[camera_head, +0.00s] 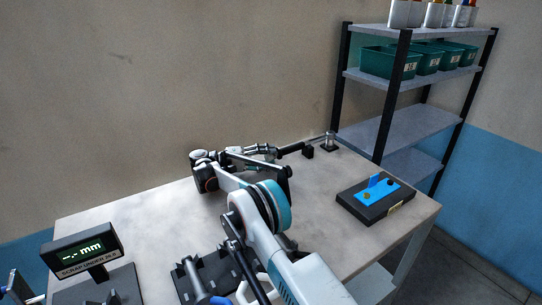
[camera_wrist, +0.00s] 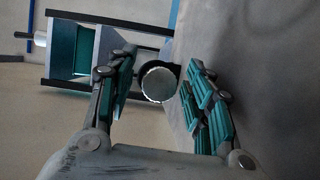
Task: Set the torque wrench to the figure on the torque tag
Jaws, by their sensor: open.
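The torque wrench (camera_head: 291,150) appears to be the dark bar lying level at the back of the table, with a thin rod running right to a small post. In the wrist view a round, silvery end face with a dark surround (camera_wrist: 159,84), likely the wrench's handle end, shows between the fingers. My gripper (camera_head: 272,150) is open just left of the handle, in line with it. In the wrist view its teal-padded fingers (camera_wrist: 162,95) stand apart on both sides of the round end; contact cannot be told. I cannot make out a torque tag or any figure on it.
A black box with a blue top (camera_head: 375,197) sits at the table's right. A display reading "-.-- mm" (camera_head: 82,250) and a dark slotted rack (camera_head: 190,278) are in front. A shelf with green bins (camera_head: 390,62) stands behind right.

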